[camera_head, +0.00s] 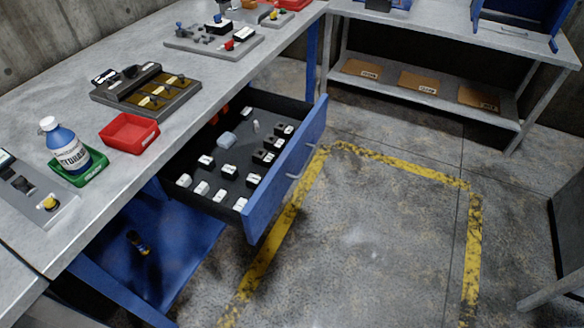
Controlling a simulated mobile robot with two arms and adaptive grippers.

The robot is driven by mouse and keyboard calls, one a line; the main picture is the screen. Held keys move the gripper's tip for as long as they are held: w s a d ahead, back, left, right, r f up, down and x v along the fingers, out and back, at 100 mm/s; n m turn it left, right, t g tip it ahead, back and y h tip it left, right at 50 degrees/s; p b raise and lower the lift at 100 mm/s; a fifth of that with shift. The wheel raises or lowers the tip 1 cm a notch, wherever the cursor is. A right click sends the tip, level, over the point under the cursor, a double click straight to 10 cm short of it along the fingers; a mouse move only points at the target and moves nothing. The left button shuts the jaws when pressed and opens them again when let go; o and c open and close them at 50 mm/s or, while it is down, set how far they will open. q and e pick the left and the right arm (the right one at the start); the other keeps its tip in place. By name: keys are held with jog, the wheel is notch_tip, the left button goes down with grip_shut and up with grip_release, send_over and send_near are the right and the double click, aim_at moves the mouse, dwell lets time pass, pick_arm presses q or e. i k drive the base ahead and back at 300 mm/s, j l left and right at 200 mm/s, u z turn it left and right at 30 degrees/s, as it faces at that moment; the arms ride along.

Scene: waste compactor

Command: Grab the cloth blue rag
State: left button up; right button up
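A small pale blue lump (227,139) lies in the open drawer, towards its back left. It looks like it could be the cloth blue rag, but it is too small to tell for sure. The drawer (285,180) has a blue front and a dark inside, and is pulled out from under the workbench. Neither of my grippers is in view.
Several small white and black parts (206,161) lie in the drawer. On the workbench (110,85) stand a red tray (130,132), a blue bottle (68,149) in a green tray, and a dark fixture (146,91). The floor (380,230) right of the drawer is clear.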

aim_at(228, 140)
jog(key=i+j+z, duration=0.15)
jog(key=j+z, duration=0.5)
jog(key=i+j+z, duration=0.1)
jog(key=j+z, duration=0.25)
jog(key=j, duration=0.15)
